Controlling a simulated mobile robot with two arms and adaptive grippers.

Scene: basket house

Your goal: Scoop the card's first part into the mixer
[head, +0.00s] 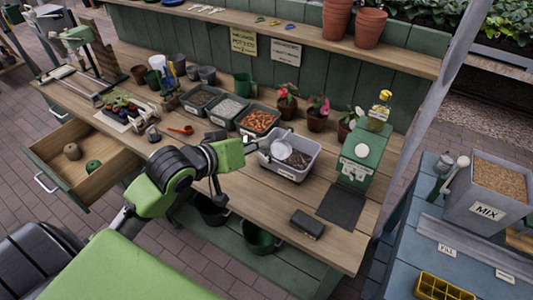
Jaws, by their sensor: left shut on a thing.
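My left gripper (258,146) reaches in from the left and is shut on what looks like a scoop; its pale round bowl (281,150) is over the left part of a grey labelled tub (292,174). Whether the bowl holds anything, or touches the tub's contents, I cannot tell. Dark grainy matter shows in the tub's right part. Behind stand three bins: one with dark matter (200,98), one with pale grains (228,108), one with orange-brown chips (258,121). A yellowish card (243,41) and a pale card (286,52) hang on the back boards; their text is too small to read surely.
A green machine (360,155) stands right of the tub, with a dark mat (341,206) before it. A dark block (308,223) lies near the front edge. Potted plants (317,115) stand behind. An open drawer (83,165) juts out at left. A MIX bin (487,210) stands on the blue bench.

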